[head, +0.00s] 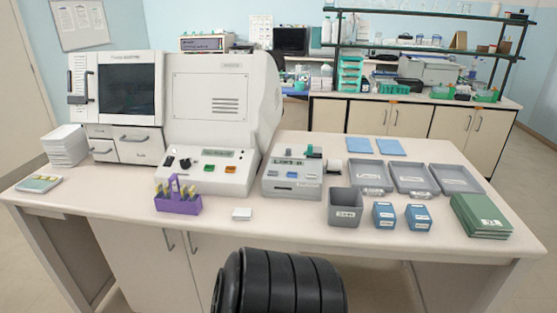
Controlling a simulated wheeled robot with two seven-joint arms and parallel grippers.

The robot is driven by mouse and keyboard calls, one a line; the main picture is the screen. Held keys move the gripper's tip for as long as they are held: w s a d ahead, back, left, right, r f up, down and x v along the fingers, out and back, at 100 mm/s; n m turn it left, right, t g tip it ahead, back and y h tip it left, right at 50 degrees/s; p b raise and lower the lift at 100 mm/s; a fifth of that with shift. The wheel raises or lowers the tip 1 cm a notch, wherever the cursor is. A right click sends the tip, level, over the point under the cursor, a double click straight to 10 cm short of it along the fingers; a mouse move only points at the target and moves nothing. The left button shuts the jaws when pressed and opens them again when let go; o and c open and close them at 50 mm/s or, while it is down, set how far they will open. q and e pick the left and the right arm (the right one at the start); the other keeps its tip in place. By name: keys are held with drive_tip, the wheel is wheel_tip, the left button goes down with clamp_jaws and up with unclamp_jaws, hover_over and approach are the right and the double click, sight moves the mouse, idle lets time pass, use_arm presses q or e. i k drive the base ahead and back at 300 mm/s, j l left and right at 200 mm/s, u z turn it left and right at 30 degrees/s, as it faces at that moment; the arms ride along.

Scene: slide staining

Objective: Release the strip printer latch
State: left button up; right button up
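A small grey machine (292,186), which looks like the strip printer, sits mid-table, right of the large white stainer. Neither of my grippers is in view.
The large white machine (215,118) stands left of the printer. A grey bin (345,209), blue boxes (384,214) and grey trays (413,177) lie right. The table's front middle is mostly clear.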

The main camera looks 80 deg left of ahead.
sight(309, 152)
drive_tip(key=j+u, duration=0.2)
drive_tip(key=u, duration=2.4)
drive_tip(key=i+j+u, duration=0.1)
drive_tip(key=i+u, duration=0.4)
drive_tip(key=i, duration=0.15)
